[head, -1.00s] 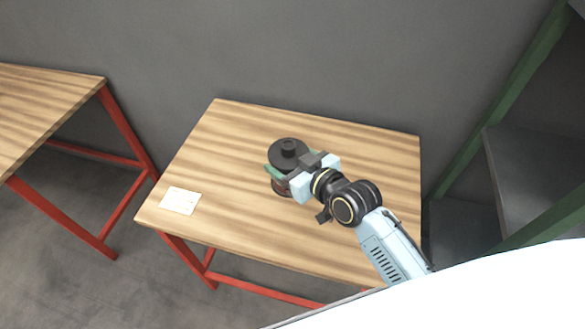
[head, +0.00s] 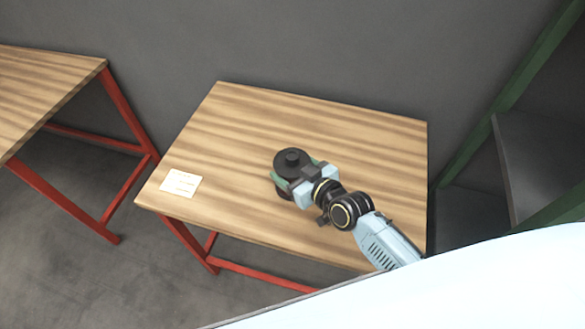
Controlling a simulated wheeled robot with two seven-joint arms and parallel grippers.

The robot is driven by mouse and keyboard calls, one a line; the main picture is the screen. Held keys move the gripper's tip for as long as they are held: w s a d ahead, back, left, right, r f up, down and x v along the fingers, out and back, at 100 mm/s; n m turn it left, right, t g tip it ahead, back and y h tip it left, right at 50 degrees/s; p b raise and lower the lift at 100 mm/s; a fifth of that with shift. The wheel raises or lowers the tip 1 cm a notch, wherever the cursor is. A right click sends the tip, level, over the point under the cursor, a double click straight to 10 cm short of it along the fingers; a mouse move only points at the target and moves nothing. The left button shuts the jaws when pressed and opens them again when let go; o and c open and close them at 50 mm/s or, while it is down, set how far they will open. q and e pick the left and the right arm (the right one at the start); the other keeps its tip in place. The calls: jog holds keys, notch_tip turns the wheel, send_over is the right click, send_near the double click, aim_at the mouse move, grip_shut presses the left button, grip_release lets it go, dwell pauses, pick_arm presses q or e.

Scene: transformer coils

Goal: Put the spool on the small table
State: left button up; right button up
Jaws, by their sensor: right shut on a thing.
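The spool (head: 292,160) is upright, with a black round top flange and hub and a darker lower part. It is over the middle of the small table (head: 240,115), which has a striped wood top and red legs. My right gripper (head: 289,176) is shut on the spool, its greenish fingers on either side of it below the top flange. I cannot tell whether the spool's base touches the tabletop. The gripper body hides part of the spool's lower right side. My left gripper is not in view.
A white paper (head: 181,183) lies at the table's left front corner. Another wooden table (head: 50,85) with red legs stands at the left. A green-framed shelf (head: 530,150) stands at the right. A grey wall is behind. The tabletop around the spool is clear.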

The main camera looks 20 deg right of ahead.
jog(key=o, duration=1.5)
jog(key=shift+f, duration=0.1)
jog(key=shift+c, duration=0.2)
jog(key=shift+s+r, duration=0.2)
jog(key=p+v, duration=0.1)
jog(key=v, duration=1)
jog(key=shift+s+d, duration=0.2)
jog(key=shift+r, duration=0.1)
